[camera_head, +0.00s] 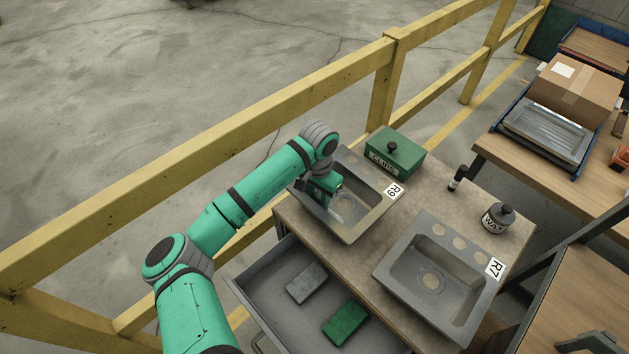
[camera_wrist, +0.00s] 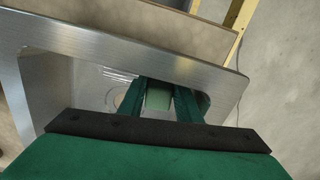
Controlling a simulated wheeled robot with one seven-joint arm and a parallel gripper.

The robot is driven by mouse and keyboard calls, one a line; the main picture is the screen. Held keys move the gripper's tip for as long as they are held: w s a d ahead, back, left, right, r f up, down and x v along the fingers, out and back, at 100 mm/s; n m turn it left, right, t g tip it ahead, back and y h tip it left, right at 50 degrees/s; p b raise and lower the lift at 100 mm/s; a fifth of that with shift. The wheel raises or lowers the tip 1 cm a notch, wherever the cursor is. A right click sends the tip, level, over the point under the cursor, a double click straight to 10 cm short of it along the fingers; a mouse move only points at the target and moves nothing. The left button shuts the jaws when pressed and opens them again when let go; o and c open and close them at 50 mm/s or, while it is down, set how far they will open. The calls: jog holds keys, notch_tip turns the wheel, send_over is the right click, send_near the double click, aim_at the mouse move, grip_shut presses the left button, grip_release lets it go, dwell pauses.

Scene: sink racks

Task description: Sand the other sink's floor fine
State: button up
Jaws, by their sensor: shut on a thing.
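The sink marked R9 (camera_head: 377,213) sits at the back left of the bench top, a grey metal basin with a row of holes. My gripper (camera_head: 327,192) reaches down into this basin. In the wrist view my gripper (camera_wrist: 158,100) is shut on a pale green block (camera_wrist: 158,98), low in the basin near the round drain; I cannot tell whether the block touches the floor. The sink marked R7 (camera_head: 391,276) sits at the front right, its basin empty. A grey block (camera_head: 306,283) and a dark green block (camera_head: 345,322) lie in the open drawer (camera_head: 262,300).
A green CLIPS box (camera_head: 396,158) stands behind R9. A WAX bottle (camera_head: 497,218) and a small dark bottle (camera_head: 456,179) stand behind R7. A yellow railing (camera_head: 250,113) runs behind my arm. A carton (camera_head: 575,90) sits on the far right table.

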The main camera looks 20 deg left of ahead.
aim_at(316, 197)
jog(key=shift+w+a+r, duration=0.15)
jog(key=shift+a+r, duration=0.05)
jog(key=shift+r, duration=0.05)
notch_tip(316, 197, up, 2)
jog(key=shift+d, duration=0.1)
jog(key=shift+r, duration=2.7)
